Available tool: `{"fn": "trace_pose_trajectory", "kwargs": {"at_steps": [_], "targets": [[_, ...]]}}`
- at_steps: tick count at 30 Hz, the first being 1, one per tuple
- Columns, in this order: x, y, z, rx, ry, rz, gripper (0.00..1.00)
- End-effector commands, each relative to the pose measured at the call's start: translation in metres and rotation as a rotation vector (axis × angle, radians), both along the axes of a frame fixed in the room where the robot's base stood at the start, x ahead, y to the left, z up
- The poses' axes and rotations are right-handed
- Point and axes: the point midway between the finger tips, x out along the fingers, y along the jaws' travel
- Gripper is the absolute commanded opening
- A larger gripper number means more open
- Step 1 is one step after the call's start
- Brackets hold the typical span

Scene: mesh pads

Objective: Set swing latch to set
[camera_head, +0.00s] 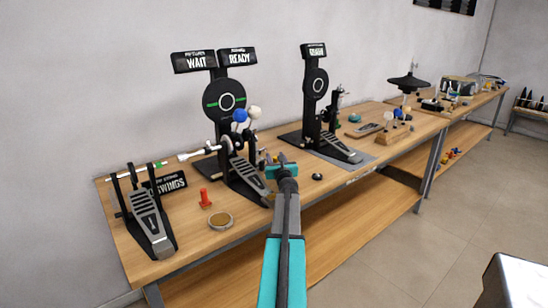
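A swing latch cannot be picked out for certain at this size. A stand with a small sign reading "SWINGS" (169,184) and a pedal (147,222) is at the bench's left end. The middle stand has a round black pad (226,97), a blue ball beater (239,115), a white one (255,112) and a pedal (247,177). Above it are the signs "WAIT" (194,62) and "READY" (239,58). My gripper (277,160) is just right of this pedal in the picture. Its fingers are too small and partly hidden to tell open from shut.
A wooden bench (187,240) runs along the wall. An orange-red peg (205,199) and a brass disc (221,220) are on its left front. Another pad stand (317,84) with a pedal (338,149) is to the right. A small black knob (317,177) is near the front edge.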

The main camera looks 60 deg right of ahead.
Motion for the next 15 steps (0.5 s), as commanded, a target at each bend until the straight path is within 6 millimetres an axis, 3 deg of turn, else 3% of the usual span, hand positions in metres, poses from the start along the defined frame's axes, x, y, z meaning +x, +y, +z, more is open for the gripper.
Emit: {"fn": "trace_pose_trajectory", "kwargs": {"at_steps": [15], "targets": [[-0.031, 0.039, 0.000, 0.000, -0.001, 0.001, 0.37]]}}
